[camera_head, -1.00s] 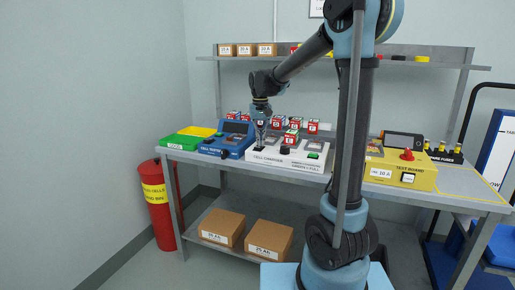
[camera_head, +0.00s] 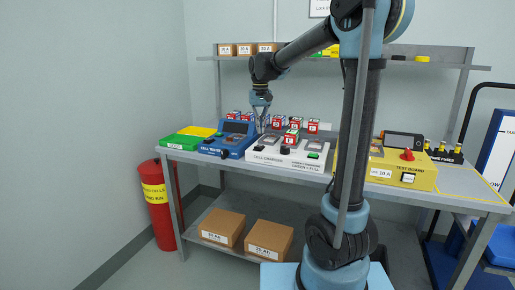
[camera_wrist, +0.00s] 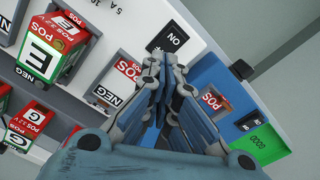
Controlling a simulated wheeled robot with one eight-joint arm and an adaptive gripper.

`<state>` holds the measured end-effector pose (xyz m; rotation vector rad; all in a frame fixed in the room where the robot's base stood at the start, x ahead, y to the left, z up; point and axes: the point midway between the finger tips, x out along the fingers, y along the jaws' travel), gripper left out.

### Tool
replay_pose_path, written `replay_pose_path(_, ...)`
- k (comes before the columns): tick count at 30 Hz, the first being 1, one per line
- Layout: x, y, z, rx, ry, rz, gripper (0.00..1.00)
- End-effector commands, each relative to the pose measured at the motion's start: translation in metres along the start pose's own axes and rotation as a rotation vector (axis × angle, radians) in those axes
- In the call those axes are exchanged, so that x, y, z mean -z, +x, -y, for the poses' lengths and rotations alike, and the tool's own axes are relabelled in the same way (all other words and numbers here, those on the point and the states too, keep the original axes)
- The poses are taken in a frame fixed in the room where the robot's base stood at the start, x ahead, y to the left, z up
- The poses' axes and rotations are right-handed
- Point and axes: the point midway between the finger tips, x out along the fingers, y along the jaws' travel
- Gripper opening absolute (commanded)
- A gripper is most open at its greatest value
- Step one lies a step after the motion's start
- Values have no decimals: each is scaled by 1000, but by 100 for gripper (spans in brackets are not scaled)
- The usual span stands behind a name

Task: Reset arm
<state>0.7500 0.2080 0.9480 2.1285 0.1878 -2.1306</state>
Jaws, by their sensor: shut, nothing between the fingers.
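My gripper (camera_head: 261,128) is shut and empty, pointing down above the left end of the white cell charger (camera_head: 262,157). In the wrist view my gripper (camera_wrist: 163,72) hangs between the charger and the blue cell tester (camera_wrist: 212,72). A red, white and green cell (camera_head: 291,136) marked E stands in a charger bay; it also shows in the wrist view (camera_wrist: 45,48). The charger bay (camera_wrist: 118,80) nearest my fingers is empty. The blue tester (camera_head: 229,143) stands left of the charger.
Several more cells (camera_head: 313,126) stand behind the charger. A yellow test board (camera_head: 402,175) is on the right, and a green tray (camera_head: 181,141) on the left. A shelf (camera_head: 420,62) runs above the bench. A red bin (camera_head: 160,205) stands on the floor at left.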

Motion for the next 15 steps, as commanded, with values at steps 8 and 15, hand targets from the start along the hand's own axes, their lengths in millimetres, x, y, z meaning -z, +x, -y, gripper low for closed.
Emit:
replay_pose_path(8,0,-12,0,0,0,0,0)
replay_pose_path(15,0,-13,0,0,0,0,0)
